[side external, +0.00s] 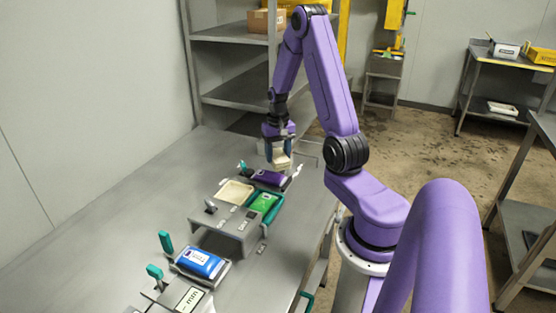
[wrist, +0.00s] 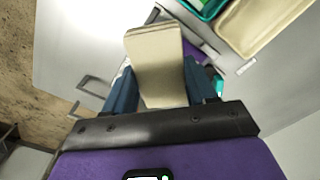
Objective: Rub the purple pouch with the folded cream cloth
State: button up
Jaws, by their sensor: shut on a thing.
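My gripper (side external: 278,153) is shut on the folded cream cloth (side external: 281,163), which hangs below the fingers. In the wrist view the cloth (wrist: 155,62) sits between the two blue fingers and fills the gap. The purple pouch (side external: 267,178) lies in a dark holder at the far end of the bench, just below and in front of the cloth. In the wrist view only a purple sliver of the pouch (wrist: 197,46) shows beside the cloth, which hides the rest. I cannot tell whether cloth and pouch touch.
A green pouch (side external: 264,203) and a cream tray (side external: 236,192) sit close to the purple pouch. A blue pouch (side external: 199,262) lies nearer on the bench, beside upright teal handles (side external: 165,241). The bench's left side (side external: 120,218) is clear. A metal shelf (side external: 237,90) stands behind.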

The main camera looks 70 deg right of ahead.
jog(key=shift+r, duration=1.15)
